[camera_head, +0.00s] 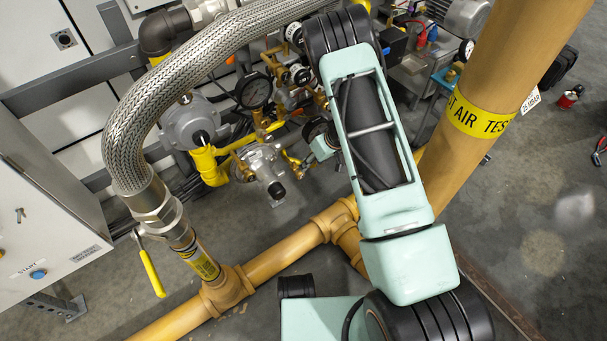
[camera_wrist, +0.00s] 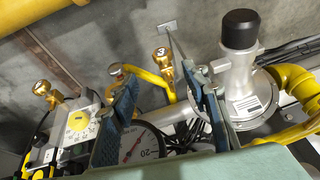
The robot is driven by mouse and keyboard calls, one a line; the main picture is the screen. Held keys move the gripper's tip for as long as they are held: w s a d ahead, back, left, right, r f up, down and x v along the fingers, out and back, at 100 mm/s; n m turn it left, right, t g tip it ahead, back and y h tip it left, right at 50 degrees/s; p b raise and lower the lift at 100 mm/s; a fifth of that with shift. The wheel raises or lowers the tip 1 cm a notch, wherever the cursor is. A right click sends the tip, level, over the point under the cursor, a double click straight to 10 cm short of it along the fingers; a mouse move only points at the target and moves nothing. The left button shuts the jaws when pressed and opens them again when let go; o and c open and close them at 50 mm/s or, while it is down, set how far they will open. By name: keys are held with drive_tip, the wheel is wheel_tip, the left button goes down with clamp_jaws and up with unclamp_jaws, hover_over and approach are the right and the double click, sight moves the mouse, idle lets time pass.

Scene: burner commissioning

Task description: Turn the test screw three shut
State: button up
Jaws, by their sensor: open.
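In the wrist view my gripper (camera_wrist: 166,80) is open, with its two blue-grey fingers spread apart. A second brass fitting with a similar cap (camera_wrist: 42,89) is at the left. In the head view my arm comes down the middle, and my gripper (camera_head: 322,145) is small and partly hidden beside the brass and yellow pipework. I cannot make out the screw there or how far it is turned.
A pressure gauge (camera_wrist: 138,145) sits low between the fingers. A silver regulator with a black cap (camera_wrist: 240,70) stands close to the right finger. A dial box (camera_wrist: 78,125) is at the left. In the head view a braided hose (camera_head: 150,110) arches left of my arm.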

sight(300, 175)
drive_tip(key=b+x, duration=0.3)
drive_tip(key=x, duration=0.8)
drive_tip(key=shift+a+r, duration=0.1)
drive_tip(key=shift+a, duration=0.05)
drive_tip(key=shift+c, duration=0.7)
drive_tip(key=c, duration=1)
